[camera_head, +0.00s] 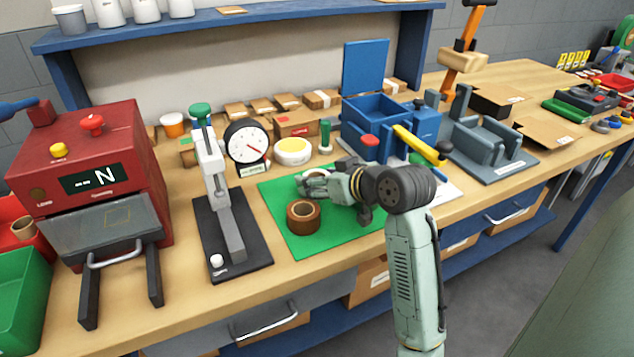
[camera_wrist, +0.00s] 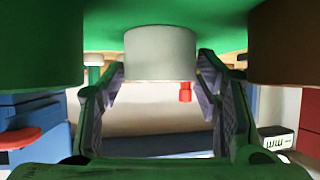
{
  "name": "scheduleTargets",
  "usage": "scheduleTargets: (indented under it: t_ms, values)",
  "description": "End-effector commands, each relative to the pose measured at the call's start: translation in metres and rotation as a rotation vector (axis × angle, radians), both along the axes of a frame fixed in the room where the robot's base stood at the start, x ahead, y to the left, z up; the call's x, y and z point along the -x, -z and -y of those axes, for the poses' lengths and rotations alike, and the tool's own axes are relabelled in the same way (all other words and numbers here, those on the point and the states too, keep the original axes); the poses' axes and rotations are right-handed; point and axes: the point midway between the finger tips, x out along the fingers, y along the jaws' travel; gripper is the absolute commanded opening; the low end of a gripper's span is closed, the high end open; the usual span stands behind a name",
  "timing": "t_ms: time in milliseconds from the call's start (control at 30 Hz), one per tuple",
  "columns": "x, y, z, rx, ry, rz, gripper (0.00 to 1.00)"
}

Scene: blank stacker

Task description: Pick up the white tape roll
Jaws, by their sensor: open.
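The white tape roll (camera_head: 318,174) lies on the green mat (camera_head: 270,198), partly hidden by my gripper in the head view. In the wrist view the white tape roll (camera_wrist: 160,54) sits at the top middle, between the two finger ends. My gripper (camera_head: 312,186) is open and low over the mat, with one finger on each side of the roll. No finger contact can be made out. The brown tape roll (camera_head: 303,217) stands just in front of the fingers; a brown round side (camera_wrist: 288,48) shows at the right edge of the wrist view.
A dark green round thing (camera_wrist: 40,45) is close at the left in the wrist view. Behind are a yellow-white roll (camera_head: 293,151) and a blue box (camera_head: 375,115).

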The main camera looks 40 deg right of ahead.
Motion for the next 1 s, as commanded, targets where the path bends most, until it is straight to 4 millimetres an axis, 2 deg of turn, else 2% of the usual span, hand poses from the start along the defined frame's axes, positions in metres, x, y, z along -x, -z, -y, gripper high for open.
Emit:
scheduleTargets:
  t_ms: [67, 567, 867, 1000]
  values:
    - [0.000, 0.000, 0.000, 0.000, 0.000, 0.000, 0.57]
    - [0.000, 0.000, 0.000, 0.000, 0.000, 0.000, 0.25]
    - [0.000, -0.002, 0.000, 0.001, 0.000, 0.000, 0.24]
    - [0.000, -0.014, 0.000, 0.005, -0.002, 0.000, 0.24]
